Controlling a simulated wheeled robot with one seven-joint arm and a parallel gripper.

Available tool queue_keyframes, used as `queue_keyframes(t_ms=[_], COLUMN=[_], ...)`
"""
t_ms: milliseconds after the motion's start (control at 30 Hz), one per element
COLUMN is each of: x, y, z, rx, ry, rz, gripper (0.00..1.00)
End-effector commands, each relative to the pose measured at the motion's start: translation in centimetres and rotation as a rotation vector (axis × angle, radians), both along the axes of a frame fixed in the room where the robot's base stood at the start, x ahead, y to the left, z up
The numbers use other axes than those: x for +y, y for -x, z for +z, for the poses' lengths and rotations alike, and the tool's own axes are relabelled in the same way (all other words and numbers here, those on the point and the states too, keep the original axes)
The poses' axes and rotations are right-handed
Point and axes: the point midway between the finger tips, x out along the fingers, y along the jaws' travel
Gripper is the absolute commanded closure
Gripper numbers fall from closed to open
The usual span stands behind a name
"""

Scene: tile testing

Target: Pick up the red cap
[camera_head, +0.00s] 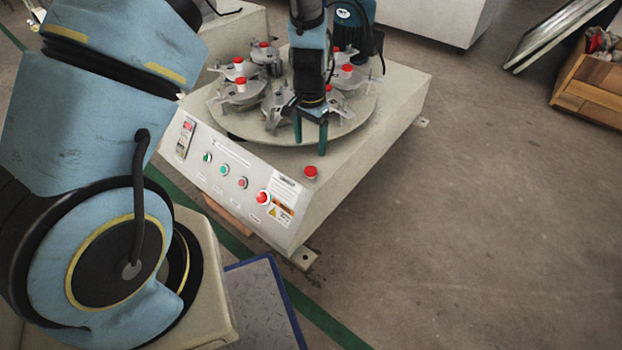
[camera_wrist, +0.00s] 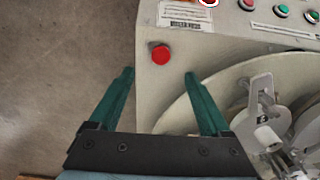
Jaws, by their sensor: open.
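A small round red cap (camera_head: 310,172) sits on the pale top of the machine, near its front corner and beside the turntable. In the wrist view the red cap (camera_wrist: 161,54) shows whole, just beyond my fingertips and roughly centred between their lines. My gripper (camera_head: 310,146) points down over the turntable's near edge, a little behind the cap in the head view. Its two green fingers are apart, with nothing between them in the wrist view (camera_wrist: 159,74). The height of the fingertips above the surface is hard to tell.
The turntable (camera_head: 364,121) carries several metal fixtures with red tops. The sloped front panel (camera_head: 215,172) has coloured buttons, including a red one (camera_head: 263,197) near the cap. A blue motor (camera_head: 354,14) stands behind. Open floor lies right of the machine; a wooden crate (camera_head: 580,88) is far right.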

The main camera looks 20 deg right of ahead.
Motion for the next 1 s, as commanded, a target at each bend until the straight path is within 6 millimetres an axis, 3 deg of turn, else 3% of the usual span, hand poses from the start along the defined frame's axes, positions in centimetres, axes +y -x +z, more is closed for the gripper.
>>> queue_keyframes(t_ms=[233,533,767,1000], x=[0.1,-0.1,-0.3,-0.4], y=[0.0,-0.2,-0.3,-0.4], z=[-3.8,-6.3,-9.7,-10.1], rx=[0.002,0.0,0.002,0.0], ry=[-0.002,0.0,-0.002,0.001], rz=[0.002,0.003,0.002,0.002], gripper=[0.19,0.19,0.19,0.19])
